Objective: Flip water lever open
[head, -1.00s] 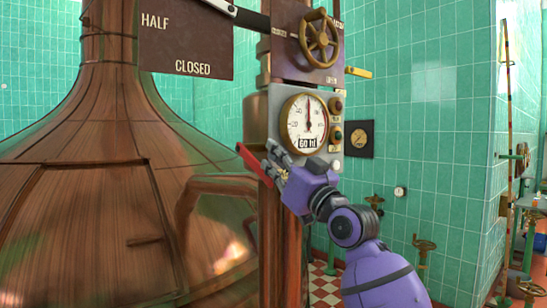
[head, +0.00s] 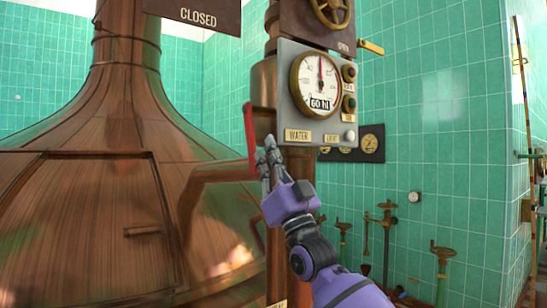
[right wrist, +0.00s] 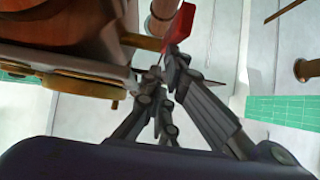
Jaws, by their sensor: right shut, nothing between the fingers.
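The red water lever (head: 250,130) is at the left side of the grey gauge panel (head: 300,60), beside the WATER label (head: 298,135). Its red handle stands nearly upright. My right gripper (head: 267,152) is shut, with its fingers pointing up next to the lever's lower part; I cannot tell whether they touch it. In the right wrist view the red lever (right wrist: 180,24) shows just beyond the closed fingertips (right wrist: 168,68). Nothing is held. My left gripper is not in view.
A large copper kettle (head: 80,200) fills the left. A brass handwheel (head: 332,10) is above the panel, and a dark gauge plate (head: 360,148) is on the tiled wall behind. Pipes with valves (head: 385,225) stand at lower right. A dark CLOSED sign (head: 198,18) hangs at the top.

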